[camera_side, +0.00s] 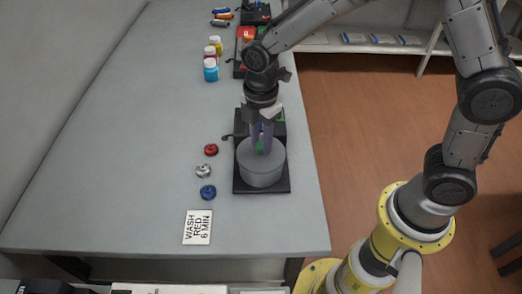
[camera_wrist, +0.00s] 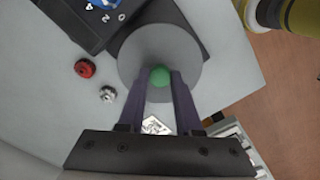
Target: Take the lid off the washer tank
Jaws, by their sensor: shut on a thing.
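The washer tank (camera_side: 261,172) is a round grey drum on a black base at the near end of the bench. Its grey lid (camera_wrist: 150,50) has a green ball knob (camera_wrist: 160,76) in the middle. The lid appears to sit on the tank in the side view; I see no clear gap. My gripper (camera_wrist: 161,80) points down over the tank, its purple fingers shut on the green knob. In the side view my gripper (camera_side: 262,148) partly hides the knob.
Red (camera_side: 211,150), silver (camera_side: 203,171) and blue (camera_side: 208,192) small parts lie left of the tank. A card reading "WASH RED 6 MIN" (camera_side: 197,227) lies nearer. Several bottles (camera_side: 211,70) stand farther back. The bench (camera_side: 120,150) is clear on the left.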

